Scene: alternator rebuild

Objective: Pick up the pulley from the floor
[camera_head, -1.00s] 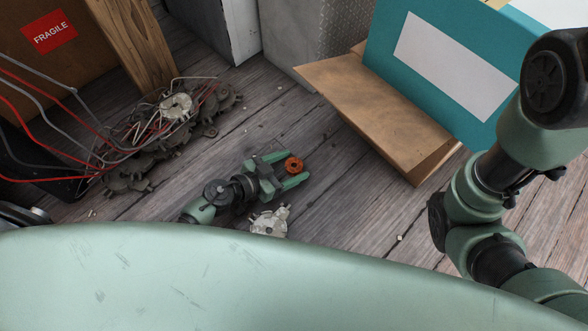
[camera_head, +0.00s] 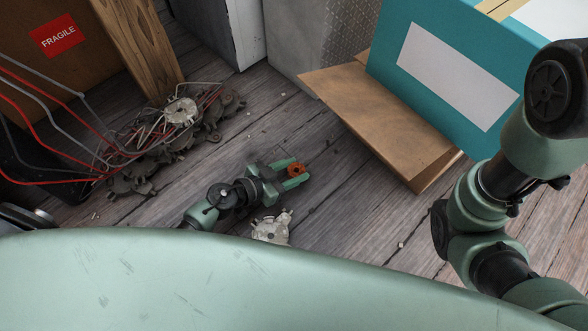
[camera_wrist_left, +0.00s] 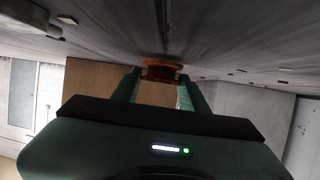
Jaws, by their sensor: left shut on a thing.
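The pulley is a small orange-brown ring with a dark centre (camera_head: 296,170), low over the plank floor in the middle of the head view. My left gripper (camera_head: 295,175) reaches it from the left, its two green fingers on either side of it. The gripper is shut on the pulley. In the left wrist view the pulley (camera_wrist_left: 162,70) sits between the fingertips, partly hidden by them. Whether it touches the floor I cannot tell. My right arm shows at the right edge of the head view, but its gripper is out of view.
A pale metal alternator housing (camera_head: 272,228) lies just below my left gripper. A pile of dark housings and wires (camera_head: 135,180) lies to the left. An open cardboard flap (camera_head: 375,120) and a teal box (camera_head: 450,70) stand at the upper right.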

